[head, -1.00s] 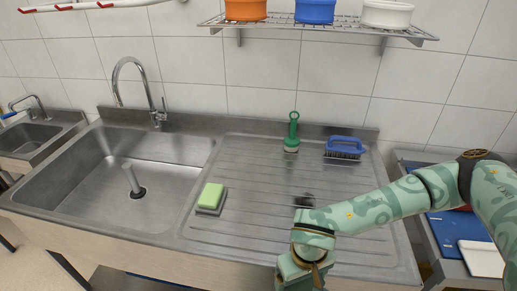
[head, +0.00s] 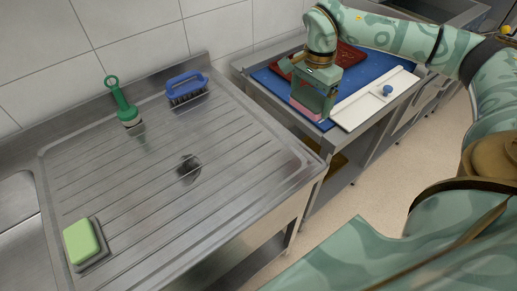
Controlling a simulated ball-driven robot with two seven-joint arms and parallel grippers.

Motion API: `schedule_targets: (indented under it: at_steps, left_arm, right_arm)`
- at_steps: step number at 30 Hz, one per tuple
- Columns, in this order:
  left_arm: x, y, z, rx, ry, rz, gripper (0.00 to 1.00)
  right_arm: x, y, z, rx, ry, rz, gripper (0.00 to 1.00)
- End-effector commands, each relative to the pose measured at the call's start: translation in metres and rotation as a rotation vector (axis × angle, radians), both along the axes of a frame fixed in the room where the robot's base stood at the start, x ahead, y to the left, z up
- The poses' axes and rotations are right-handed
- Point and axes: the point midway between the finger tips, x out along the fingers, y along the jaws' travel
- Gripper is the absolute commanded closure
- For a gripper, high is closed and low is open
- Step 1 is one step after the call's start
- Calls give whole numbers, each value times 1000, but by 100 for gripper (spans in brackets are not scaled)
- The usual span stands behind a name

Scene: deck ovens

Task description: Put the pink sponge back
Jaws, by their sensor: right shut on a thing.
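My right gripper (head: 309,106) is over the near left part of the blue mat on the side table, pointing down. It is shut on the pink sponge (head: 306,109), which shows as a pink strip at the fingertips. The fingers hide part of the sponge, and I cannot tell if it touches the mat. A green sponge (head: 82,242) sits on a grey holder (head: 97,258) at the left of the steel drainboard. My left gripper is not in view.
The blue mat (head: 273,84) bears a dark red tray (head: 350,58) behind the gripper and a white board (head: 362,104) with a blue knob to its right. A green brush (head: 124,106) and a blue brush (head: 186,88) stand at the drainboard's back. The drainboard's middle is clear.

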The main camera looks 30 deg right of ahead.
Motion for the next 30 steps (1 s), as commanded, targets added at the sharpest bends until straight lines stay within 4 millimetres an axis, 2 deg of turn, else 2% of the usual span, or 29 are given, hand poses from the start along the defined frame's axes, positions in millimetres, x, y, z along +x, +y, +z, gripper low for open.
schedule_targets:
  at_steps: [2,5,11,12,15,23,26,30]
  left_arm:
    - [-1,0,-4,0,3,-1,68]
    - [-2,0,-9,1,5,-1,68]
    - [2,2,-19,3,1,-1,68]
    - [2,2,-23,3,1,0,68]
    - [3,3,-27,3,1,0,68]
    - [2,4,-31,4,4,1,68]
    - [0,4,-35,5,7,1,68]
    - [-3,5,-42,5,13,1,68]
  right_arm:
    - [3,7,-3,3,2,-20,36]
    - [10,30,-15,3,3,-20,36]
    - [27,88,-42,4,3,-17,36]
    - [29,94,-54,1,6,-18,36]
    - [33,108,-72,1,4,-20,36]
    - [38,124,-90,1,1,-21,36]
    - [40,131,-103,1,4,-21,36]
    - [39,130,-127,0,5,-21,36]
